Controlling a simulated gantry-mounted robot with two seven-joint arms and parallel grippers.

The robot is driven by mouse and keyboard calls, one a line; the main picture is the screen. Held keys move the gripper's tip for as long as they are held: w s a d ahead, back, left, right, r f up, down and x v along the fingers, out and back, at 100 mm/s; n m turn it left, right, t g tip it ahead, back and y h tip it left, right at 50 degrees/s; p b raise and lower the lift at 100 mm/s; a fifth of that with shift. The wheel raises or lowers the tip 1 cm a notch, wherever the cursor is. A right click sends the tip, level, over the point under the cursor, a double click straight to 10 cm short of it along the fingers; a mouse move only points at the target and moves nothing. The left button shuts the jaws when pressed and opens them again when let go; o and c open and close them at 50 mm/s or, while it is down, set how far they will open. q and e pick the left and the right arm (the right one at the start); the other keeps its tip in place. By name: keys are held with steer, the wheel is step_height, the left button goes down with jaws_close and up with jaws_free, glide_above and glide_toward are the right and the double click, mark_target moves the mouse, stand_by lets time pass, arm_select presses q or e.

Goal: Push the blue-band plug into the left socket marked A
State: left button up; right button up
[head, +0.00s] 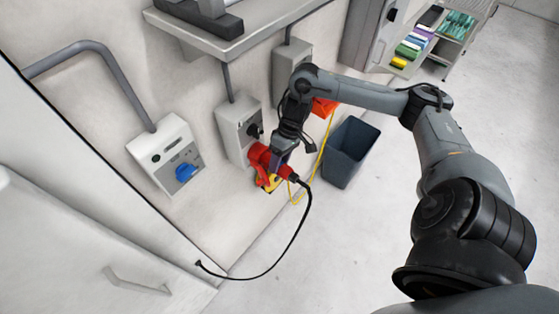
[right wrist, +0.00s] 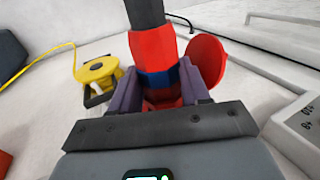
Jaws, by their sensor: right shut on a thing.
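My right gripper (head: 277,153) is shut on the red plug with a blue band (right wrist: 158,78), low in front of the middle wall box. Its two purple-grey fingers (right wrist: 162,92) close around the band in the right wrist view. A black cable runs from the plug down to the left. A red round lid (right wrist: 208,62) shows just beside the plug. Red parts (head: 258,155) sit against the lower part of the middle box (head: 232,122). I cannot tell whether the plug touches a socket. No letter A is readable. My left gripper is not in view.
A wall box with a blue part (head: 186,172) hangs at left, and another box (head: 282,68) to the right. A yellow reel (right wrist: 92,72) lies near the plug, and a grey bin (head: 350,150) stands on the floor. A shelf (head: 225,40) juts out above.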

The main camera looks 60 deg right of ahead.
steer(key=shift+w+d+p, duration=0.2)
steer(key=shift+w+p, duration=0.35)
steer(key=shift+w, duration=0.35)
stand_by(0.4)
steer(key=o, duration=0.6)
